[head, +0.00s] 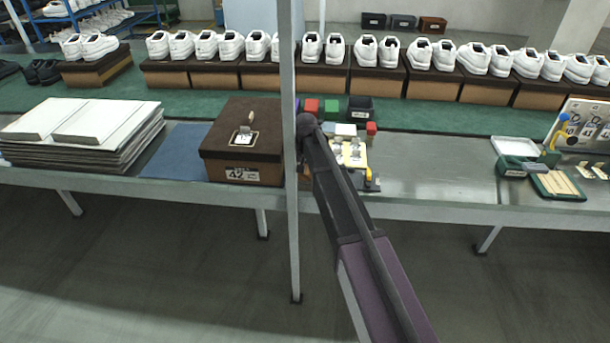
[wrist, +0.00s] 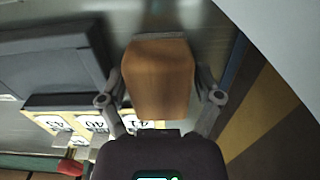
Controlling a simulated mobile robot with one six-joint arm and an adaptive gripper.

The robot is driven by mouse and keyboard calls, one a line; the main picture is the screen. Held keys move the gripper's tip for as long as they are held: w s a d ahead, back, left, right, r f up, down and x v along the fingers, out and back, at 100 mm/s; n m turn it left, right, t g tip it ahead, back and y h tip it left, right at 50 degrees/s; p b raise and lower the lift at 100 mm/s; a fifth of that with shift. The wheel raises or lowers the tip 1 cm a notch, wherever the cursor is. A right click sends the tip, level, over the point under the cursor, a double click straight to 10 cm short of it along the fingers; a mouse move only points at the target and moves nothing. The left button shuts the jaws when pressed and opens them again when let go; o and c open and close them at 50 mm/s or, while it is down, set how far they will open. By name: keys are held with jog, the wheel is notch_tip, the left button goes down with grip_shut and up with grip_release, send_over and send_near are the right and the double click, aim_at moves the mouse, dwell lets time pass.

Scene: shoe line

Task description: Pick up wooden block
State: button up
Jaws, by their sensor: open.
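The wooden block (wrist: 158,82) shows large in the middle of the wrist view, brown with visible grain. My gripper (wrist: 160,90) is open, with one finger on each side of the block. A narrow gap shows between the block and each finger, and I cannot tell whether either touches. In the head view, my arm and the upright post hide the gripper and the block.
The brown shoe box (head: 241,145) marked 42 stands left of the post. The number-card board (wrist: 95,122) is close by. The bench right of my arm has clear room.

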dwell(0.4)
jog(key=c, duration=1)
jog(key=shift+o, duration=0.2)
jog(key=shift+r, duration=0.2)
notch_tip(320, 180, up, 4)
jog(key=p, duration=0.4)
jog(key=shift+f, duration=0.2)
jog(key=s+d, duration=0.2)
jog(key=s, duration=0.5)
jog(key=s+d+r+p, duration=0.1)
jog(key=s+d, duration=0.2)
jog(key=s, duration=0.5)
jog(key=o, duration=0.5)
jog(key=c, duration=0.3)
